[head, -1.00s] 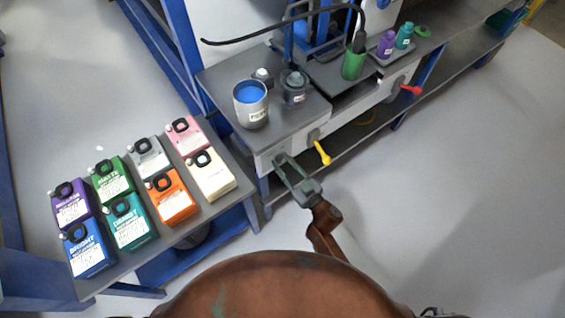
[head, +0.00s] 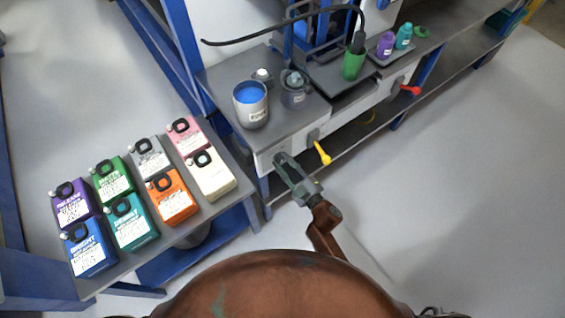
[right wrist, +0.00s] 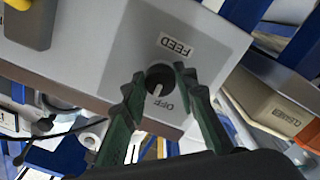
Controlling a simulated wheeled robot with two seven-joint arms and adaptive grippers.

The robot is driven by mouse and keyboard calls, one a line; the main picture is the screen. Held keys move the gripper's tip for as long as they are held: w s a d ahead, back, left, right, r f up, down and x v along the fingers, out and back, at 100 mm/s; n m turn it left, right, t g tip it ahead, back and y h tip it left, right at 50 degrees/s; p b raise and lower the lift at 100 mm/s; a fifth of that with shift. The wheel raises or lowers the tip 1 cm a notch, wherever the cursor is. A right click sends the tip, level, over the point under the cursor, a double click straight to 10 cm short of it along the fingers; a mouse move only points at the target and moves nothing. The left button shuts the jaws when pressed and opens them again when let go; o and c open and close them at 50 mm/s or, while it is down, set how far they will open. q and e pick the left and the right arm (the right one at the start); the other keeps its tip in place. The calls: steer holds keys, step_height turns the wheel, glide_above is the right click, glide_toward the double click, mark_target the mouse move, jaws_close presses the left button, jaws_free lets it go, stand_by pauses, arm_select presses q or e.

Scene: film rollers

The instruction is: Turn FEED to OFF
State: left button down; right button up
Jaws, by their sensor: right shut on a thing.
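The FEED knob (right wrist: 160,79) is a round black dial with a white pointer mark on a pale panel in the right wrist view. The FEED label (right wrist: 176,47) is above it and the OFF label (right wrist: 168,103) below it. The white mark points down, close to the OFF label and slightly to its left. My right gripper (right wrist: 157,80) is shut on the knob, one finger on each side. In the head view my right gripper (head: 281,161) is at the front panel of the grey bench, where the knob is hidden. My left gripper is not in view.
A yellow lever (head: 321,152) sits close right of the gripper, and a red lever (head: 410,90) farther right. A blue-filled can (head: 251,117) stands on the bench above. A side table (head: 178,236) with several coloured cartons is to the left. The floor at right is clear.

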steer(key=n, duration=0.5)
steer(key=shift+f+b, duration=0.15)
steer(key=shift+b, duration=0.2)
steer(key=shift+n, duration=0.4)
steer(key=o, duration=1.2)
steer(key=shift+c, duration=0.2)
steer(key=v, duration=1.2)
steer(key=shift+s, duration=0.1)
